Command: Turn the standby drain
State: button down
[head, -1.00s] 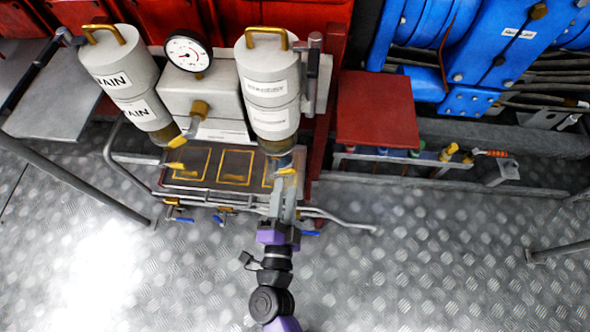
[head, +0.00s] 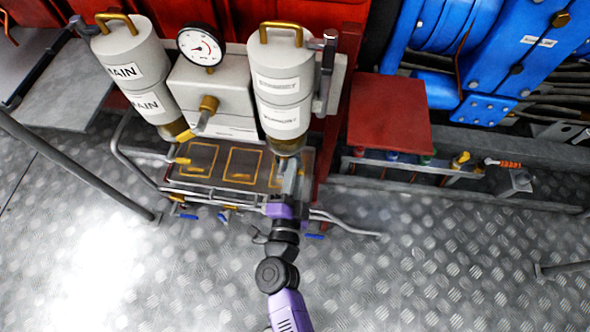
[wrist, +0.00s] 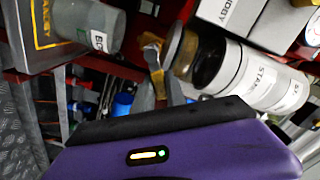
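The standby filter (head: 281,95) is the right white canister with a brass top handle in the head view; it also shows on its side in the wrist view (wrist: 245,72). Its yellow standby drain handle (wrist: 154,68) is below the clear bowl in the wrist view; in the head view my gripper mostly hides it. My gripper (head: 288,178) is at the drain, under the bowl. In the wrist view, my gripper's grey fingers (wrist: 160,92) stand apart with the yellow handle between them. I cannot tell whether they touch it.
The main filter (head: 135,75) and a gauge (head: 202,47) are to the left. A drip tray with yellow-outlined squares (head: 243,165) lies below the filters. Pipes with blue-handled valves (head: 222,216) run in front. A red plate (head: 389,113) is to the right. The metal floor is clear.

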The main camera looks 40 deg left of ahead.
jog(key=shift+f, duration=0.1)
jog(key=m, duration=0.1)
jog(key=f+m+b, duration=0.1)
jog(key=m+b, duration=0.1)
jog(key=m, duration=0.1)
jog(key=shift+w+d+f, duration=0.15)
jog(key=shift+d+f, duration=0.1)
jog(key=shift+f+m+b, duration=0.35)
jog(key=shift+m+b, duration=0.2)
jog(key=shift+m, duration=0.65)
jog(key=c, duration=1.4)
grip_release()
jog(key=shift+o, duration=0.2)
jog(key=shift+d, duration=0.1)
jog(key=p+v, duration=0.1)
jog(key=v, duration=0.6)
jog(key=shift+s, duration=0.35)
jog(key=shift+d, duration=0.1)
